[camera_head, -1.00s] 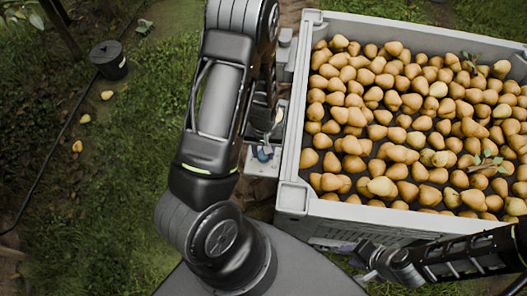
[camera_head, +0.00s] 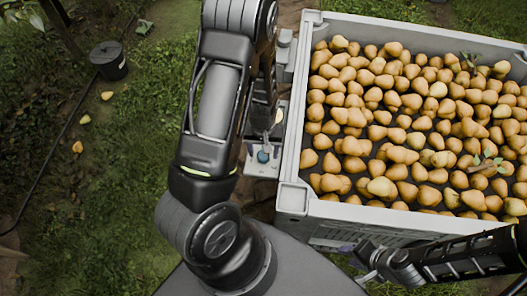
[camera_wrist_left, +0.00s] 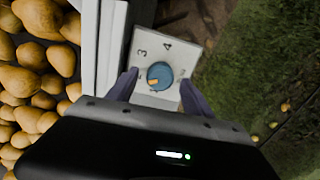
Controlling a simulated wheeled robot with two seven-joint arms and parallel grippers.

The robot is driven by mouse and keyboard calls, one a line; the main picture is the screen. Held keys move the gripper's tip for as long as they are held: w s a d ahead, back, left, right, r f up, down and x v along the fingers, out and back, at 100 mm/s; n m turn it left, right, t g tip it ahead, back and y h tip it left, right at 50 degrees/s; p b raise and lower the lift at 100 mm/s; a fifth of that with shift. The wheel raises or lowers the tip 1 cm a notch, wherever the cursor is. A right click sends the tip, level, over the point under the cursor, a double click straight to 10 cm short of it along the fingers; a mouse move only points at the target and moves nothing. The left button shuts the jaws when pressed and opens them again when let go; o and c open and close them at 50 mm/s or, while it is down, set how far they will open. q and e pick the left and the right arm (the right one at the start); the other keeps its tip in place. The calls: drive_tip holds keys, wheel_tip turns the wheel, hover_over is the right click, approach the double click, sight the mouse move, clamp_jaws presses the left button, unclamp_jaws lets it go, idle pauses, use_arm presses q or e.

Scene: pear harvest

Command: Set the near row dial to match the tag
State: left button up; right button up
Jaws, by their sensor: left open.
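The dial, a blue round knob (camera_wrist_left: 160,75) with an orange mark at its lower left, sits on a pale plate (camera_wrist_left: 181,56) with a 3 and a 4 readable. Other marks are hidden or too small to read. The knob also shows in the head view (camera_head: 263,156), beside the crate. My left gripper (camera_wrist_left: 159,80) is open, a purple finger on each side of the knob; contact cannot be told. My right gripper (camera_head: 360,262) is near the crate's lower front; its jaw opening is unclear. I cannot pick out the tag.
A large grey crate (camera_head: 294,197) full of pears (camera_head: 400,155) stands right of the dial plate. A black bucket (camera_head: 108,60) and several fallen pears lie on the grass at left, with a dark hose along it.

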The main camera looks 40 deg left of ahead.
sight(263, 155)
use_arm(q)
wheel_tip(263, 155, up, 7)
drive_tip(key=shift+f+p, duration=0.1)
drive_tip(key=shift+p, duration=0.35)
drive_tip(key=shift+s, duration=0.15)
